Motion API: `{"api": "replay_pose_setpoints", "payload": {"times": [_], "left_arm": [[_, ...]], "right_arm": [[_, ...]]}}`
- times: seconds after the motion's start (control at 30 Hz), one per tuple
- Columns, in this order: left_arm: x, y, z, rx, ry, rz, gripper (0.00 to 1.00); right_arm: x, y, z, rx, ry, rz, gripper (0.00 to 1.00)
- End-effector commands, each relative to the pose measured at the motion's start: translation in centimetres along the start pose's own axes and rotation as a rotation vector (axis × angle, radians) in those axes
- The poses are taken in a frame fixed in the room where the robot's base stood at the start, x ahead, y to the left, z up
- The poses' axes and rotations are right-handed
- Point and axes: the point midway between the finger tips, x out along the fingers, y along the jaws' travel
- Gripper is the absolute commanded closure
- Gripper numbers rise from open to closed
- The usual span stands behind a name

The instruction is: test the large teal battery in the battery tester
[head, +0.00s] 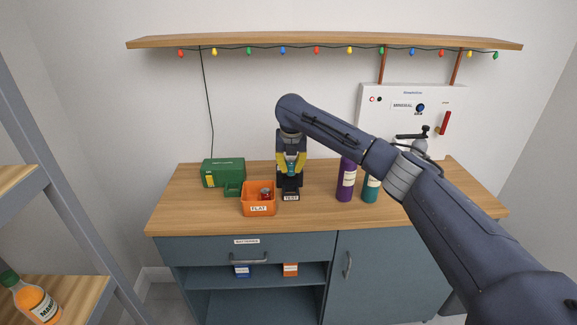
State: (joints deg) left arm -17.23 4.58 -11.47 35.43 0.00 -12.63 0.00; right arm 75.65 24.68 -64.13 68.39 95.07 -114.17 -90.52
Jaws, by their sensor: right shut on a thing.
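My right gripper (291,170), with yellow fingers, points down over the counter's middle. It is shut on a small teal thing, which looks like the large teal battery (291,166). The fingers cover much of it. A dark battery tester (291,189) with a "TEST" label stands right below the gripper on the wooden counter. I cannot tell whether the battery touches the tester or is inside it. My left gripper is not in view.
An orange "FLAT" bin (258,209) with a small red and dark item stands left of the tester. A green box (222,173) is behind it. Purple (346,181) and teal (370,188) bottles stand to the right. A wooden shelf (320,41) with lights hangs above.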

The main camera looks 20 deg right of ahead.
Motion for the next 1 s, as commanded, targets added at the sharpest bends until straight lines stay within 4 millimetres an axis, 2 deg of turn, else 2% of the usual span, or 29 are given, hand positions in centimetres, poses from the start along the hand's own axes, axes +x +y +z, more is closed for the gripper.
{"api": "replay_pose_setpoints", "payload": {"times": [0.2, 1.0], "left_arm": [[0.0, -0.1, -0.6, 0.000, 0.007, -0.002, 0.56], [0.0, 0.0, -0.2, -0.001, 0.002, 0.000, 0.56]], "right_arm": [[1.1, 0.0, -0.4, 0.000, 0.002, 0.000, 1.00], [5.6, 0.0, -1.7, -0.001, 0.002, 0.000, 1.00]]}}
